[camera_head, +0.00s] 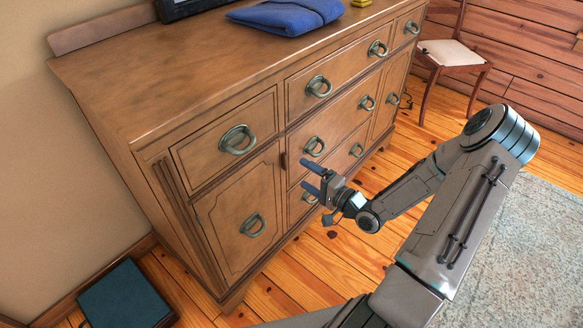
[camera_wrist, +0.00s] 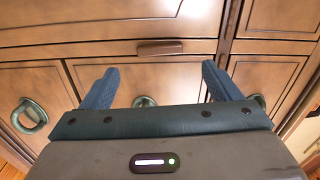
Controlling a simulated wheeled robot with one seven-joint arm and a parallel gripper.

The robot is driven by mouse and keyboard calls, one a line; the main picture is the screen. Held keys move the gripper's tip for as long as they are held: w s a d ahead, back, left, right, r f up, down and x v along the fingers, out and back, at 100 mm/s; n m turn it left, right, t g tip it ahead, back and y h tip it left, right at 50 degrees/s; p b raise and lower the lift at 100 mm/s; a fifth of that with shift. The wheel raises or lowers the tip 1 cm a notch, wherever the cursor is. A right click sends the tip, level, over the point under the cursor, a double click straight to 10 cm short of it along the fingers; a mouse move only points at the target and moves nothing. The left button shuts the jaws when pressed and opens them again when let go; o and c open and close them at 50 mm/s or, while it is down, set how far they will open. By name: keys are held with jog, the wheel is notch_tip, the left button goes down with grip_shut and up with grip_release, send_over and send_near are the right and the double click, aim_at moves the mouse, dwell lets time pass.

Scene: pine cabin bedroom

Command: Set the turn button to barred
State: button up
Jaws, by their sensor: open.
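The turn button is a small brown wooden bar (camera_wrist: 160,47) on the dresser front in the wrist view. It lies lengthwise along the narrow strip between panels. In the head view it shows as a small upright brown piece (camera_head: 284,160) on the strip between the left cupboard door (camera_head: 238,205) and the middle drawers. My gripper (camera_head: 309,175) has its two blue fingers apart, with nothing between them, pointing at the dresser just right of the button. In the wrist view the button sits beyond the fingertips (camera_wrist: 160,68), roughly midway between them. I see no contact.
Ring pulls, such as one on a middle drawer (camera_head: 314,147), stick out near my fingers. A folded blue cloth (camera_head: 287,15) lies on the dresser top. A dark box (camera_head: 124,296) is on the floor at left. A chair (camera_head: 452,55) stands behind; open floor lies in front.

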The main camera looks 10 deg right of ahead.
aim_at(287, 163)
jog(key=x, duration=0.6)
jog(key=shift+w+a+b, duration=0.2)
jog(key=shift+b, duration=0.2)
jog(key=c, duration=1)
